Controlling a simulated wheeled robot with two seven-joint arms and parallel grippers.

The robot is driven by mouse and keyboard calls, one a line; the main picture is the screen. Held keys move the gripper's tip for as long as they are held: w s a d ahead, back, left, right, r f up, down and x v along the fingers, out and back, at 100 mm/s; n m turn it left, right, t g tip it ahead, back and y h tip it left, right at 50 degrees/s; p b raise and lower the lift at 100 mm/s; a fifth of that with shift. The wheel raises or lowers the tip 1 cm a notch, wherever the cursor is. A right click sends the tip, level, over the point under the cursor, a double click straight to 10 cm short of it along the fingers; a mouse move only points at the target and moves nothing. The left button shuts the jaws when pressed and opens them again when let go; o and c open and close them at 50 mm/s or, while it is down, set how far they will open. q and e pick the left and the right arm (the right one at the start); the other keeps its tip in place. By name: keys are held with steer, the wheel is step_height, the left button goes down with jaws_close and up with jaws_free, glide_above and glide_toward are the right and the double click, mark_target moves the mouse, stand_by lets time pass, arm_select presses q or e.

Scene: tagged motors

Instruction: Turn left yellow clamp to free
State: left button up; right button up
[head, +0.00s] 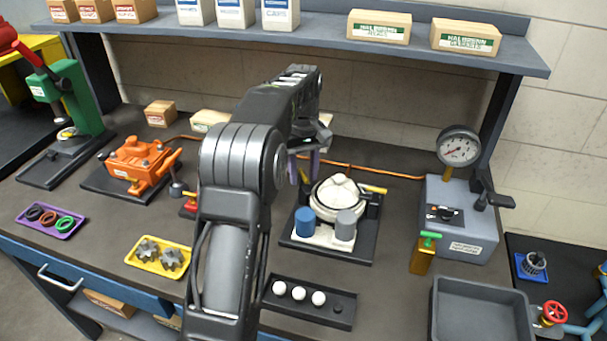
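A round white motor body (341,197) sits in a fixture on a black base plate (345,252). A yellow clamp handle (375,189) sticks out at the fixture's right side, on a dark post. The left yellow clamp is not clearly visible; my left arm and gripper cover that side. My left gripper (303,173) points down just behind and left of the white motor body. Its purplish fingers show apart, so it looks open. Whether it touches the clamp is hidden. My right gripper is not in view.
Blue and grey cylinders (345,225) stand in front of the motor body. A grey box with a gauge (459,147) stands to the right. A black tray with white balls (335,313) and an empty grey bin (480,312) lie in front. An overhead shelf (330,33) spans the back.

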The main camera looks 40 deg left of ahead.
arm_select(q)
jaws_close()
stand_by(0.4)
